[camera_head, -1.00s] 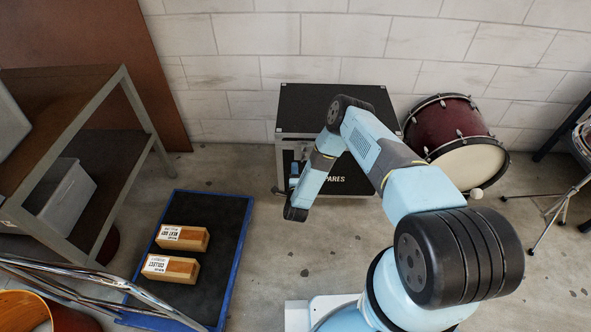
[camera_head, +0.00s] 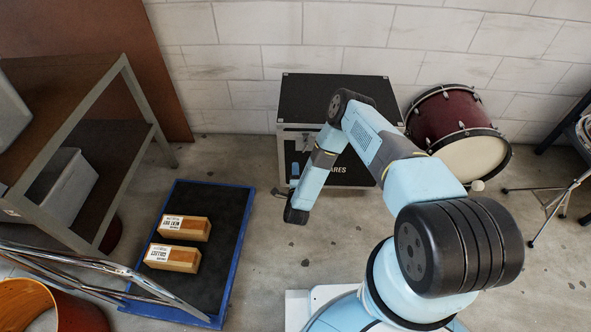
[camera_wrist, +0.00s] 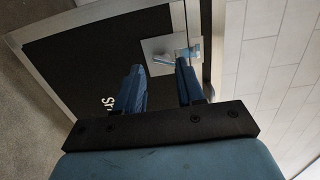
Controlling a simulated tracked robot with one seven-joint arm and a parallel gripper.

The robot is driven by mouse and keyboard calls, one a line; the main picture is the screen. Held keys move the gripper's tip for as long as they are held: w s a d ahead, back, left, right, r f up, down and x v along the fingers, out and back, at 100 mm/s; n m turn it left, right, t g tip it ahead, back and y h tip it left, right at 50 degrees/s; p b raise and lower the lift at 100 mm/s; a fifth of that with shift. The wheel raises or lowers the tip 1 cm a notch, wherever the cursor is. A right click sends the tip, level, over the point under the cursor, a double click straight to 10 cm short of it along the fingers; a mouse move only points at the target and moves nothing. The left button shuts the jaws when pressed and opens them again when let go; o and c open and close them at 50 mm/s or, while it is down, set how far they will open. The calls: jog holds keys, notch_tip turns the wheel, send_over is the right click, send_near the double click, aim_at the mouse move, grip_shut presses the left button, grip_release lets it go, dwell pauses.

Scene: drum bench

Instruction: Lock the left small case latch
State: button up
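The black case (camera_head: 340,93) with silver edges stands against the wall in the head view. In the wrist view its dark front face (camera_wrist: 85,65) appears turned sideways, with a silver latch plate (camera_wrist: 170,52) near its edge. My gripper (camera_wrist: 160,75) is open, with two blue fingers apart and nothing between them. The fingers point at the latch, and the right fingertip appears very close to it or overlapping it. I cannot tell whether they touch. In the head view my arm hides part of the case front, and only a bit of blue finger (camera_head: 294,169) shows.
A blue-edged tray (camera_head: 237,247) with two wooden blocks (camera_head: 185,228) lies on the floor at left. A red bass drum (camera_head: 440,118) stands right of the case. Floor in front of the case is mostly clear.

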jog(key=shift+s+a, duration=0.2)
jog(key=shift+s, duration=2.05)
